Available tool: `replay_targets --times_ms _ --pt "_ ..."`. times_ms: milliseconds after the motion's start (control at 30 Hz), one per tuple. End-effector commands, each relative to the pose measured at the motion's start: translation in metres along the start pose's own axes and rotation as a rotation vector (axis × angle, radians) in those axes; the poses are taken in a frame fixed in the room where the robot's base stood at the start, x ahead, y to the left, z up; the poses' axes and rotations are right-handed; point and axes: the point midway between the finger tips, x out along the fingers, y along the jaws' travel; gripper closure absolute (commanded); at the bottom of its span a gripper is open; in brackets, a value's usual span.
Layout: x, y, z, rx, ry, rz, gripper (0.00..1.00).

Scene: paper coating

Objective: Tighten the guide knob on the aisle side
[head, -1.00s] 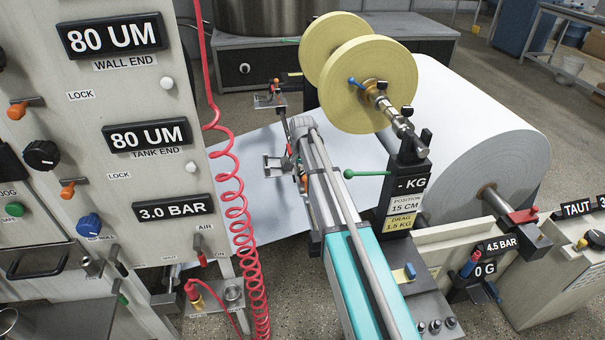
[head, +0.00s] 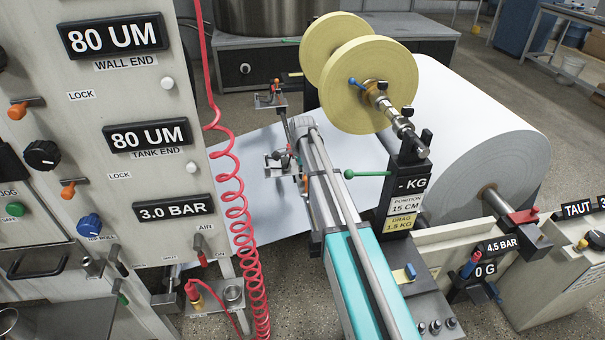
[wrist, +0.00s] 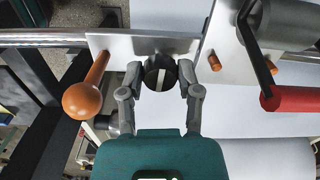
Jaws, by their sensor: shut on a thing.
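In the wrist view my gripper (wrist: 159,84) has its two grey fingers on either side of a round black knob (wrist: 160,70) with a light stripe across its face. The fingers are shut on this knob. The knob sits on a pale metal plate (wrist: 118,45). In the head view my arm reaches away over the white paper web, and the gripper end is largely hidden behind my own arm. A small guide bracket (head: 277,160) shows just left of my arm's end there. A second one (head: 268,99) stands farther back.
In the wrist view an orange ball-ended lever (wrist: 83,101) is left of the knob, and a red-ended handle (wrist: 285,98) is right. The head view shows yellow tape rolls (head: 372,85), a green-knobbed rod (head: 365,173) close to my arm, and a red coiled hose (head: 240,215).

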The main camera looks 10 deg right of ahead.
Motion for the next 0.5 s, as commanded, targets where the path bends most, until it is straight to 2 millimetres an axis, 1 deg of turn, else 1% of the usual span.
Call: replay_targets --times_ms 200,500 --pt "0.0001 -0.0001 0.0001 0.038 0.000 0.000 1.00" --pt "0.0001 -0.0001 0.0002 0.041 0.000 0.000 1.00"
